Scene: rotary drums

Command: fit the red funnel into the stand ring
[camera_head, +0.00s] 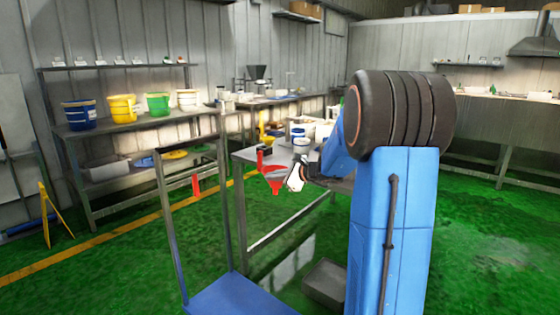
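The red funnel (275,181) hangs in the air in front of the near steel table's front edge, wide end up and spout down. My gripper (295,178), with a white part showing, is at the funnel's right side and seems shut on it. The fingertips are too small to see clearly. An upright red piece (261,159) shows just left of and above the funnel; I cannot tell whether it is a separate thing. I cannot make out the stand ring for certain.
A metal frame (168,230) stands left of the gripper. A grey box (325,283) is on the floor. Buckets line the left bench (140,128).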

